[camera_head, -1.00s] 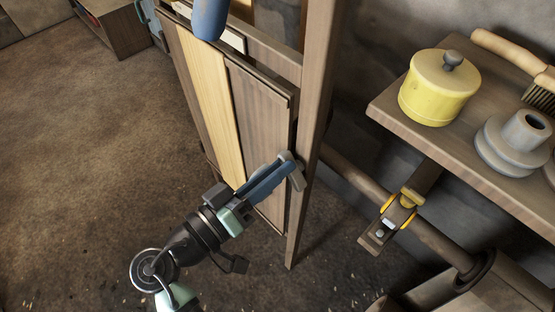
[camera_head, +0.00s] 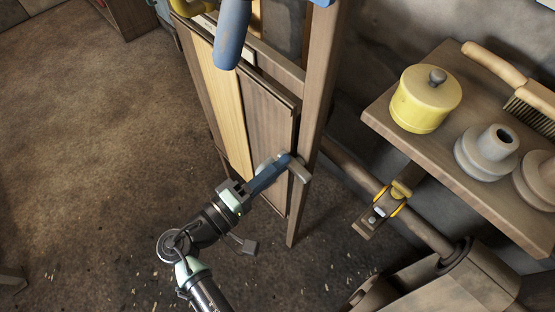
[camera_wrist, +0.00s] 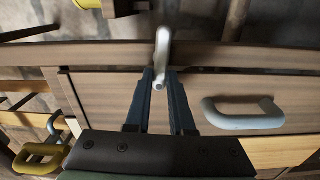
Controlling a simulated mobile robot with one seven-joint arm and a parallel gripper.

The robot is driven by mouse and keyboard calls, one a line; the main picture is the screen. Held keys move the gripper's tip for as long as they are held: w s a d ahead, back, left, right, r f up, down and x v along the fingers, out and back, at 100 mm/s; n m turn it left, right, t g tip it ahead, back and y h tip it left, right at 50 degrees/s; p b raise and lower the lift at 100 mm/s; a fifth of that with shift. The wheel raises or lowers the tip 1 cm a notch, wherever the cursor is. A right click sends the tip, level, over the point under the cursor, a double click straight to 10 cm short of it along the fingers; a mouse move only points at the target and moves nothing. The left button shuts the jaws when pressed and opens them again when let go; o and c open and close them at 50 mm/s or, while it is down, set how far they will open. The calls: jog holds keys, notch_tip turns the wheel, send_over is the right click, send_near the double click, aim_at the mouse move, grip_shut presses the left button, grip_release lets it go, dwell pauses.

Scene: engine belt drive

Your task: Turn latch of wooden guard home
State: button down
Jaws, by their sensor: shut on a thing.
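The wooden guard (camera_head: 268,123) is an upright brown panel with a pale plank, beside a wooden post (camera_head: 313,140). It also fills the middle of the wrist view (camera_wrist: 110,98). The grey latch (camera_head: 300,172) sits at the post beside the guard's edge. In the wrist view the latch (camera_wrist: 162,48) is a pale bar running up from between my fingertips across the post. My gripper (camera_head: 281,163) has blue fingers and is shut on the latch's end; the fingertips (camera_wrist: 160,78) also show in the wrist view. The fingers partly hide the latch in the head view.
A blue-grey handle (camera_head: 232,38) stands out from the guard. Right of the post, a shelf (camera_head: 400,115) holds a yellow pot (camera_head: 425,100), a brush (camera_head: 495,62) and grey stepped pulleys (camera_head: 487,152). A pipe with a yellow-edged clamp (camera_head: 388,203) runs below. The floor at left is open.

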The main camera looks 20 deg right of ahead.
jog(key=shift+f+n, duration=0.1)
jog(key=shift+n, duration=0.2)
dwell(0.4)
jog(key=c, duration=0.8)
grip_release()
jog(key=shift+a, duration=0.1)
jog(key=v, duration=1.3)
